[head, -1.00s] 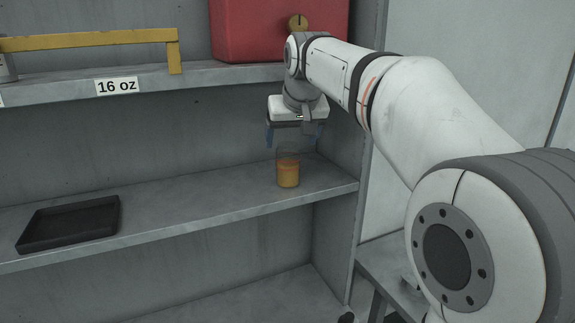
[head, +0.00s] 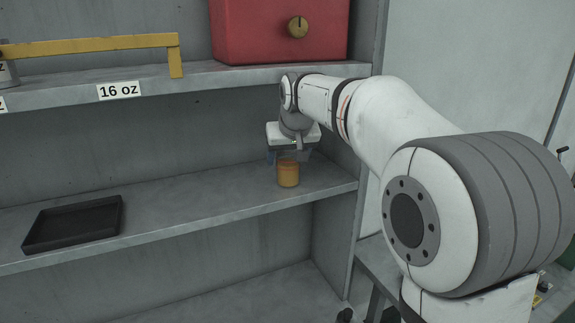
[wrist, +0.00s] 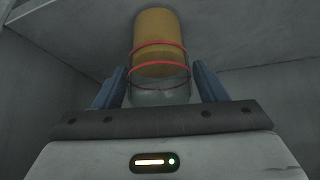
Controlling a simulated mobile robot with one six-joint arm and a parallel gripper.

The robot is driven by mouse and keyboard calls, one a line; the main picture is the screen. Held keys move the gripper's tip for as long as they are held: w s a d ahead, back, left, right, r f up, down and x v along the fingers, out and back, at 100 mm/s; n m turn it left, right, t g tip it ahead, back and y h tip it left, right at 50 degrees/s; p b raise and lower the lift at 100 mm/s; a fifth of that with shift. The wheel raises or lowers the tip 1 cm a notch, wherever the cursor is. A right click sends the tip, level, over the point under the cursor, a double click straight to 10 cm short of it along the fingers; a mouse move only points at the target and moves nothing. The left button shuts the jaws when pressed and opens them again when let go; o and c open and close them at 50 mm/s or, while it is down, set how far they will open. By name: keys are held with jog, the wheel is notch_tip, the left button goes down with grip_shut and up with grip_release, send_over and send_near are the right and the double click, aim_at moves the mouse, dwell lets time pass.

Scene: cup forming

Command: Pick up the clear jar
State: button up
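The clear jar (head: 288,174) stands upright on the middle shelf near its right end, with orange-brown contents in its lower part. In the wrist view the jar (wrist: 160,45) lies between the two blue fingers, with red rings around it. My gripper (head: 289,158) points down over the jar, its fingers on either side of the jar's upper part. In the wrist view my gripper (wrist: 160,82) is open, with a gap visible between the fingers and the jar. The jar's top is hidden by the gripper in the head view.
A black tray (head: 32,243) lies on the middle shelf (head: 185,205) at the left. The upper shelf, with a 16 oz label (head: 120,91), a yellow bar (head: 90,46) and a red box (head: 240,30), is just above my wrist. The cabinet's side wall is close on the right.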

jog(key=c, duration=0.9)
jog(key=shift+b, duration=0.5)
